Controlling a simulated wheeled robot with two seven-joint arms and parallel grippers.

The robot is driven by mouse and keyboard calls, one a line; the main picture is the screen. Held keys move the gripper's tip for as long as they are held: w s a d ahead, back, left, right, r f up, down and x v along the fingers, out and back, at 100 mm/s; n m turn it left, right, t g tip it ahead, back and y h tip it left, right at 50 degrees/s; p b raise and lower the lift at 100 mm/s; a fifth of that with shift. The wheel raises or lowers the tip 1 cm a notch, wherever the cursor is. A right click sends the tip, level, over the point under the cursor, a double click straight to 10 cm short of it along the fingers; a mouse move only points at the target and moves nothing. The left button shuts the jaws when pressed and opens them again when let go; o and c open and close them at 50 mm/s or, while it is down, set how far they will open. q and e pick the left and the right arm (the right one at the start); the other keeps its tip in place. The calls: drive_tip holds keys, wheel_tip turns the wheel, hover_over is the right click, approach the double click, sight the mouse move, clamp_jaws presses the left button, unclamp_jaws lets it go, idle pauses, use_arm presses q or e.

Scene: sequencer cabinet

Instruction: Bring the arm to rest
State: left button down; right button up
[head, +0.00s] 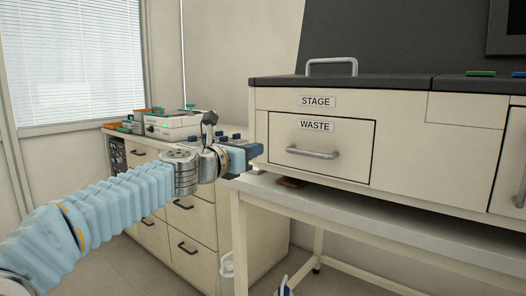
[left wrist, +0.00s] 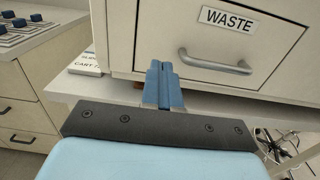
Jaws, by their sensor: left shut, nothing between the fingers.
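My left arm comes in from the left in the head view, in a light blue sleeve. Its gripper (head: 257,150) is near the front left corner of the sequencer cabinet (head: 408,146). In the left wrist view the blue fingers (left wrist: 163,84) are together with nothing between them. They point toward the cabinet front, left of the waste drawer (head: 318,148) and its handle (left wrist: 214,62). The waste drawer is closed. I cannot tell whether the fingertips touch the cabinet. My right gripper is not in view.
The cabinet stands on a white table (head: 340,207). A lab counter with drawers (head: 190,222) and equipment stands behind my arm on the left. A small brown object (head: 291,183) lies under the cabinet's front. Cables (left wrist: 275,145) hang at the right in the left wrist view.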

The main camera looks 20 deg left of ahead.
use_arm(q)
drive_tip(key=v, duration=0.5)
drive_tip(key=w+d+f+m+g+y, duration=0.1)
drive_tip(key=w+f+m+g, duration=0.2)
drive_tip(key=f, duration=1)
drive_tip(key=w+d+f+m+g+y, duration=0.1)
drive_tip(key=w+f+m+g, duration=0.15)
drive_tip(key=f, duration=1.05)
drive_tip(key=s+d+f+m+g, duration=0.2)
drive_tip(key=s+f+m, duration=0.15)
drive_tip(key=f, duration=0.75)
drive_tip(key=s+d+f+m+g, duration=0.2)
drive_tip(key=f+m, duration=0.2)
drive_tip(key=f, duration=0.6)
drive_tip(key=s+d+f+m+g, duration=0.2)
drive_tip(key=s+f+m, duration=0.35)
drive_tip(key=f, duration=0.35)
drive_tip(key=s+d+f+m+g, duration=0.2)
drive_tip(key=s+f+m, duration=0.2)
drive_tip(key=s+f, duration=0.35)
drive_tip(key=s+d+f+m+g, duration=0.1)
drive_tip(key=s+d+f+m, duration=0.1)
drive_tip(key=s, duration=0.5)
drive_tip(key=s+d+f+m+g, duration=0.2)
drive_tip(key=s+f+m, duration=0.3)
drive_tip(key=s+m, duration=0.1)
drive_tip(key=shift+s+d+f+b, duration=0.15)
drive_tip(key=shift+s+f+b, duration=0.1)
drive_tip(key=shift+s+b, duration=0.1)
drive_tip(key=shift+d, duration=0.1)
